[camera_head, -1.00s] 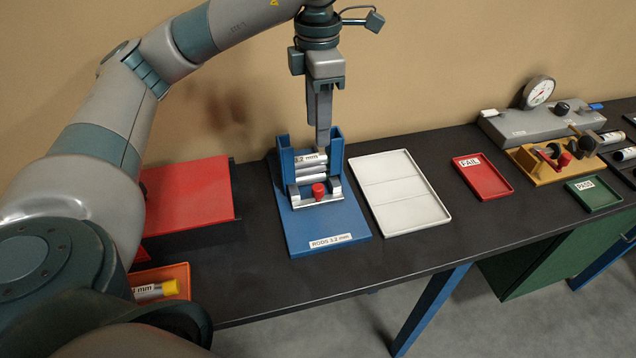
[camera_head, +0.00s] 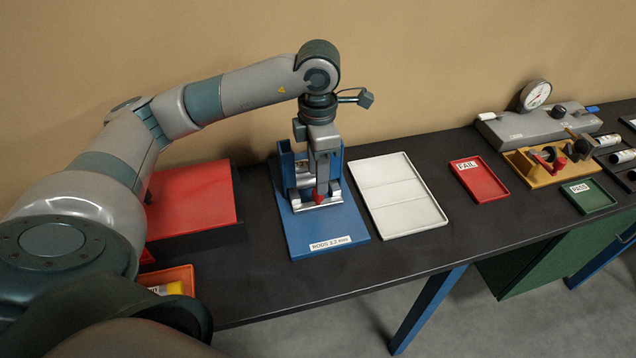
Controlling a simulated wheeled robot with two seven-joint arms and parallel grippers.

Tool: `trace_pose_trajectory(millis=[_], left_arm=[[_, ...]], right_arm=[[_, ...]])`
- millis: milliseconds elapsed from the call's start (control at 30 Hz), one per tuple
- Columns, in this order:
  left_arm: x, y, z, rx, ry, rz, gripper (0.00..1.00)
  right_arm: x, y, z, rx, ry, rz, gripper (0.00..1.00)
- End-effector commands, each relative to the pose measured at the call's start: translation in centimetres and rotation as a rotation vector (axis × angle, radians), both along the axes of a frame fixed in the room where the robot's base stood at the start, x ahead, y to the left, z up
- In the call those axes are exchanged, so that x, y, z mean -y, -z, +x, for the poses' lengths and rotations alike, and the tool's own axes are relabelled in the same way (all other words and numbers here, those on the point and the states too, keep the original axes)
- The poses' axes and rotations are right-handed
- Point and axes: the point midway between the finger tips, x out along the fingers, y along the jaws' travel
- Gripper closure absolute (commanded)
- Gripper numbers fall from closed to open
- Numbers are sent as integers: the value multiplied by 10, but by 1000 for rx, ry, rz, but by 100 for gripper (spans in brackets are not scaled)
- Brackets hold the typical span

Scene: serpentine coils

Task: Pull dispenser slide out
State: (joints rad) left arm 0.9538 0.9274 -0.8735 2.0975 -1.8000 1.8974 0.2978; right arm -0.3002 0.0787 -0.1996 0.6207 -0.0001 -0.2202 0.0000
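The blue dispenser (camera_head: 318,225) stands on the dark bench, with a plate labelled "RODS 3.2 mm" along its front. Its silver slide (camera_head: 333,201) lies low at the front of the blue uprights and carries a red knob (camera_head: 320,196). My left gripper (camera_head: 321,186) points straight down in front of the uprights, with its fingertips at the red knob. The fingers partly cover the knob and the rods behind. Whether they are closed on the knob cannot be seen. My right gripper is out of view.
A white two-part tray (camera_head: 398,196) stands close to the right of the dispenser. A red FAIL tray (camera_head: 479,180), a green PASS tray (camera_head: 588,197) and a dial gauge (camera_head: 536,95) are farther right. A red-topped box (camera_head: 190,208) and an orange bin (camera_head: 182,276) are at left.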

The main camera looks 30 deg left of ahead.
Motion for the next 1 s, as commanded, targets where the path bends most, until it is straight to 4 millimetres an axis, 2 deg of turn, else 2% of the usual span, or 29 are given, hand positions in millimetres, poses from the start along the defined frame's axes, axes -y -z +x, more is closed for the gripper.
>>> trace_pose_trajectory(millis=[133,333,500,767,933,1000], left_arm=[[0,23,-1,-5,-1,0,60],[0,45,0,-1,-2,0,60],[0,52,0,-1,0,0,60],[0,53,0,0,0,0,60],[0,53,0,0,0,0,99],[0,53,0,0,0,0,100]], right_arm=[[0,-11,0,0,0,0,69],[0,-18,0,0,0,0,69],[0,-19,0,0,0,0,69],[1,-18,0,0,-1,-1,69],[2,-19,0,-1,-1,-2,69],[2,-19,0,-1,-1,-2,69]])
